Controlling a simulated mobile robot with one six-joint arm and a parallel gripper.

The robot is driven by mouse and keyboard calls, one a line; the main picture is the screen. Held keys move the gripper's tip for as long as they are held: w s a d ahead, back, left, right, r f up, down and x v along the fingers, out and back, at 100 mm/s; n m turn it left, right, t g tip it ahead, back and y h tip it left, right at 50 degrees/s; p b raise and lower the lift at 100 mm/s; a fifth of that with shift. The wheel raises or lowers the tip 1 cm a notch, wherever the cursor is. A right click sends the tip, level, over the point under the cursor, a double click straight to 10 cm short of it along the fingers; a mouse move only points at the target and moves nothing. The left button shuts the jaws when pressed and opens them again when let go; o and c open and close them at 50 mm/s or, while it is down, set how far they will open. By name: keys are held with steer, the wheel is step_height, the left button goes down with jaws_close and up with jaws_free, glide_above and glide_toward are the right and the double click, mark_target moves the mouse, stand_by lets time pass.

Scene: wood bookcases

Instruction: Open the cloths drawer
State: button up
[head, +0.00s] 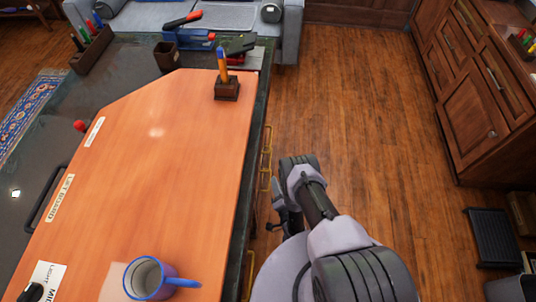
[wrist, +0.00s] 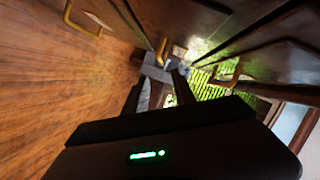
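The dark desk (head: 262,105) has brass drawer handles (head: 266,158) along its right side. My gripper (head: 278,212) hangs low beside that side, partly hidden by my arm. In the wrist view my gripper (wrist: 160,92) has its two dark fingers apart, with nothing seen between them. Wooden drawer fronts fill the top of this tilted view. Brass handles show at the upper left (wrist: 82,20), just beyond the fingers (wrist: 162,50) and at the right (wrist: 228,76). A small pale label sits by the upper left handle. I cannot read which drawer is for cloths.
The orange board (head: 160,150) on the desk carries a blue-rimmed mug (head: 148,278) and a pen holder (head: 227,90). Wooden floor (head: 350,110) is clear between the desk and the cabinet (head: 470,90) at right. A dark step-like object (head: 494,238) stands at lower right.

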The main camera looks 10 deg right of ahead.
mark_target(270, 159)
steer(key=b+x, duration=0.1)
steer(key=x, duration=0.3)
steer(key=b+x, duration=0.1)
steer(key=x, duration=0.3)
steer(key=b+x, duration=0.1)
steer(key=x, duration=0.4)
steer(key=shift+f, duration=0.25)
steer(key=shift+w+b, duration=0.35)
steer(key=shift+w, duration=0.15)
steer(key=shift+r, duration=0.1)
steer(key=shift+c, duration=0.4)
jaws_close()
